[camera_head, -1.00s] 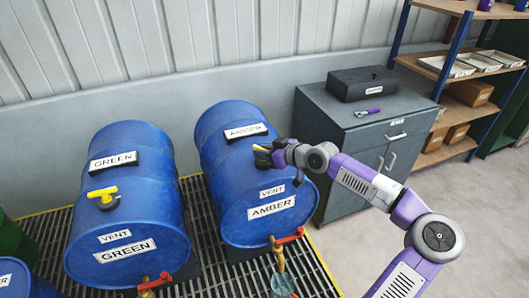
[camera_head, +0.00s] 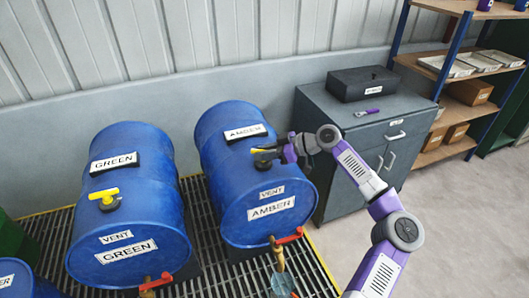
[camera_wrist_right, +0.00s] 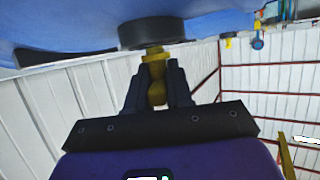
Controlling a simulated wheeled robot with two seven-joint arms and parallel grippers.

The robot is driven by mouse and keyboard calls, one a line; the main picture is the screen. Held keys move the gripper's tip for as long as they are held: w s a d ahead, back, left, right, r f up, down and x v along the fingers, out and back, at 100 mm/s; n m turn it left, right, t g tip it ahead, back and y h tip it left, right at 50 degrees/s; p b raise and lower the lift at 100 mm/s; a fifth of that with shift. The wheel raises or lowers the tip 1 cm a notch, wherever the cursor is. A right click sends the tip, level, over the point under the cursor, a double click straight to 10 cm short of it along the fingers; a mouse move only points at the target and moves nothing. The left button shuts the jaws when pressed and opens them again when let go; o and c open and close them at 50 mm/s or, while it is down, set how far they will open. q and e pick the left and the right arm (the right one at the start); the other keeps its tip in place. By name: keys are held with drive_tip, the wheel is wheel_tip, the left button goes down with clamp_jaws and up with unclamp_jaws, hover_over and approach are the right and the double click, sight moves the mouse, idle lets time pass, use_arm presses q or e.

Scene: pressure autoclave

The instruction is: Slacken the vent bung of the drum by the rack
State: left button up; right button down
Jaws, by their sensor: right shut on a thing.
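The blue AMBER drum (camera_head: 222,170) lies on its side, nearer the shelf rack of the two labelled drums. Its vent bung (camera_head: 264,150) has a yellow handle on a black round base, on top near the front end. My right gripper (camera_head: 278,149) reaches it from the right. In the right wrist view, the right gripper (camera_wrist_right: 157,90) is shut on the yellow handle of the vent bung (camera_wrist_right: 156,57), below its black base. The fingers hide part of the handle in the head view. My left gripper is not in view.
The blue GREEN drum (camera_head: 128,215) lies to the left with its own yellow vent handle (camera_head: 104,198). Red-handled taps (camera_head: 288,236) stick out at the drum fronts over a grating (camera_head: 232,268). A grey cabinet (camera_head: 350,150) and the shelf rack (camera_head: 440,110) stand at right.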

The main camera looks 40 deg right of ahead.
drive_tip(key=shift+a+r, duration=0.1)
drive_tip(key=c, duration=1.1)
unclamp_jaws()
drive_tip(key=shift+w+a, duration=0.1)
drive_tip(key=shift+w, duration=0.15)
drive_tip(key=shift+o, duration=0.2)
drive_tip(key=shift+s, duration=0.1)
drive_tip(key=shift+s+d, duration=0.1)
drive_tip(key=shift+d, duration=0.1)
drive_tip(key=p+v, duration=0.1)
drive_tip(key=v, duration=0.6)
drive_tip(key=shift+s+d, duration=0.1)
drive_tip(key=shift+s, duration=0.05)
drive_tip(key=shift+r, duration=0.1)
